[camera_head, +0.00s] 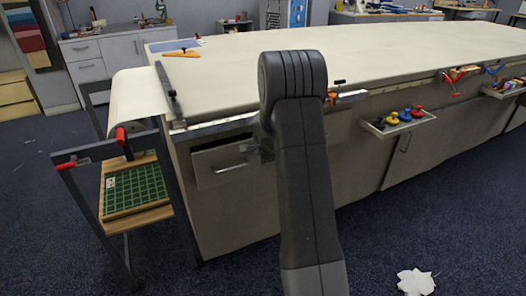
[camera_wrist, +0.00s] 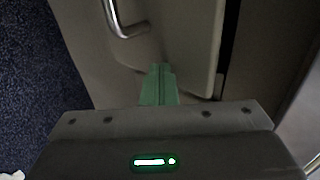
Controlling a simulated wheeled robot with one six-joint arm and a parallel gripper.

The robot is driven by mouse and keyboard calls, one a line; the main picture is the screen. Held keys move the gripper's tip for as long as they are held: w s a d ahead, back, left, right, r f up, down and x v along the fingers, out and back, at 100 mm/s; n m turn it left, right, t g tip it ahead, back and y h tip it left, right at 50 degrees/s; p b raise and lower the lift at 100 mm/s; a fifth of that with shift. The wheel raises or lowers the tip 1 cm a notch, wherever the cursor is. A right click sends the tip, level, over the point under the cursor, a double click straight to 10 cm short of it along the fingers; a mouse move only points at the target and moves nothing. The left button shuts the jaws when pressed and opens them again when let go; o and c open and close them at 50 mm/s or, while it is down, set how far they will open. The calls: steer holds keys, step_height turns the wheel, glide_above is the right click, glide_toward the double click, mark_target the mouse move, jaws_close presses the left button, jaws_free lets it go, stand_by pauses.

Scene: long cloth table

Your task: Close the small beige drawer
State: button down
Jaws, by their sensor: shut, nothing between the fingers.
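The small beige drawer (camera_head: 212,170) is in the near side of the long table, left of my arm in the head view. It stands out a little, with a dark gap above its front. Its metal handle (camera_head: 230,168) faces me. The wrist view shows the drawer front (camera_wrist: 180,35) close up, with the handle (camera_wrist: 125,22) at the upper left. My gripper (camera_wrist: 160,68) is shut and empty, its green fingers together at the lower part of the drawer front, beside the handle. I cannot tell whether they touch it. In the head view my arm hides most of the gripper.
The long cloth table (camera_head: 400,50) runs to the back right. A metal frame rack with a green grid board (camera_head: 134,188) stands left of the drawer. A small tray (camera_head: 374,131) with colored items juts out at right. White paper (camera_head: 416,282) lies on the open blue floor.

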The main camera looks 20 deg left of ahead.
steer(key=w+a+p, duration=0.2)
steer(key=a, duration=0.1)
steer(key=shift+w+r, duration=0.15)
steer(key=shift+w, duration=0.15)
steer(key=shift+r, duration=0.1)
